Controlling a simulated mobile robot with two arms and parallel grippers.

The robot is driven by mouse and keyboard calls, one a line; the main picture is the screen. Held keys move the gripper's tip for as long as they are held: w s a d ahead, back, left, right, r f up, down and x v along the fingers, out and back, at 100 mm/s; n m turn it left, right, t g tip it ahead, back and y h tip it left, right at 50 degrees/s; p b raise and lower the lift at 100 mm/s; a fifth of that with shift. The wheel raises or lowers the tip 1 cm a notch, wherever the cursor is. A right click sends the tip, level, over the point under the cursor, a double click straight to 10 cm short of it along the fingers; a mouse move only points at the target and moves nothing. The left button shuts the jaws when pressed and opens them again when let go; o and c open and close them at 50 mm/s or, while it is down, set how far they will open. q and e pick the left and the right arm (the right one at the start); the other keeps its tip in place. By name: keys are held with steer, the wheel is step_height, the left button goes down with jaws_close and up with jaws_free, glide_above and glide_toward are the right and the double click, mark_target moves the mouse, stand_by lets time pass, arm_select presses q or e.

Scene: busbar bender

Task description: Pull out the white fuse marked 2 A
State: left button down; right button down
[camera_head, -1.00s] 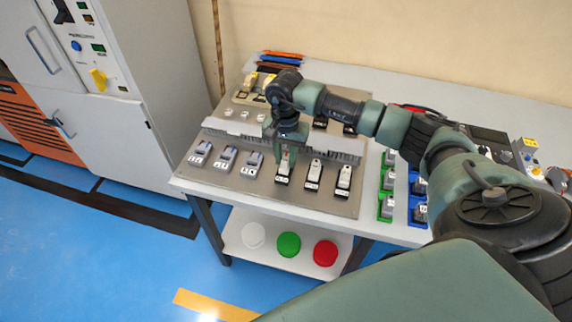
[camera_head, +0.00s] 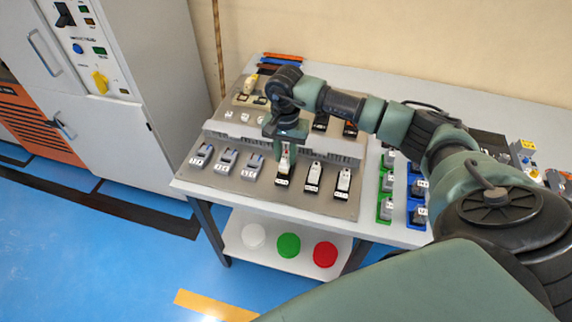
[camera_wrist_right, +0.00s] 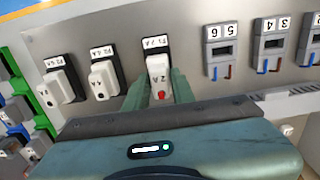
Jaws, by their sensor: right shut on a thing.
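The white fuse (camera_wrist_right: 158,78) has a red spot and a marking that reads as 2 A, upside down in the right wrist view. It stands at its black holder (camera_wrist_right: 154,43), the leftmost of three in the front row; this holder also shows in the head view (camera_head: 283,181). My right gripper (camera_head: 286,148) is above the holder, its green fingers on both sides of the fuse, shut on it. In the right wrist view the gripper (camera_wrist_right: 160,90) hides the fuse's lower end. I cannot tell how deep the fuse sits. My left gripper is not in view.
Two similar white fuses (camera_head: 313,174) (camera_head: 343,181) stand to the right. Several grey terminal blocks (camera_head: 226,160) stand to the left. A grey slotted duct (camera_head: 325,152) runs behind. Green-based and blue-based modules (camera_head: 386,207) lie farther right. The panel's front strip is bare.

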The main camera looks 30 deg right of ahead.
steer(key=shift+r, duration=0.35)
steer(key=shift+r+p, duration=1.35)
steer(key=shift+r, duration=1.1)
